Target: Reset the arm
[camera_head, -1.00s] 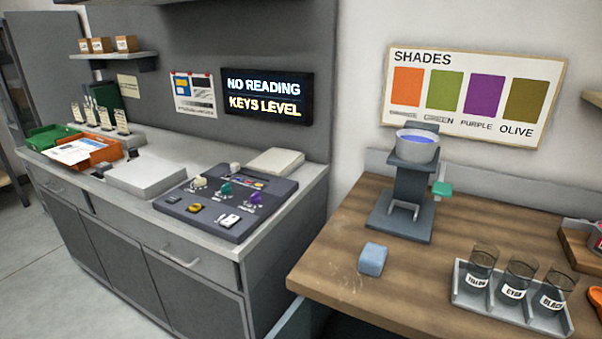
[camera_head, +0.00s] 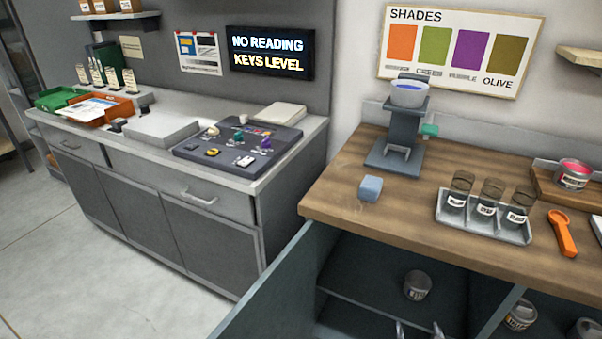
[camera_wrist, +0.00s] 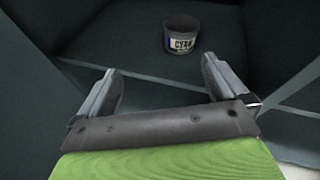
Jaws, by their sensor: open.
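My gripper (camera_head: 418,332) shows only as two fingertips at the bottom edge of the head view, in front of the open cupboard under the wooden counter. In the wrist view my gripper (camera_wrist: 158,72) is open, with its two fingers wide apart and nothing between them. A can labelled CYAN (camera_wrist: 181,37) stands upright on the cupboard floor or shelf beyond the fingertips, apart from them. A can (camera_head: 417,285) also shows inside the cupboard in the head view. The rest of my arm is out of view.
The cupboard's open door (camera_head: 268,290) stands out at the left. More cans (camera_head: 520,314) sit in the right compartment. On the counter are a blue block (camera_head: 370,189), a stand with a cup (camera_head: 409,93), and a jar tray (camera_head: 484,228). The floor (camera_head: 110,270) at left is clear.

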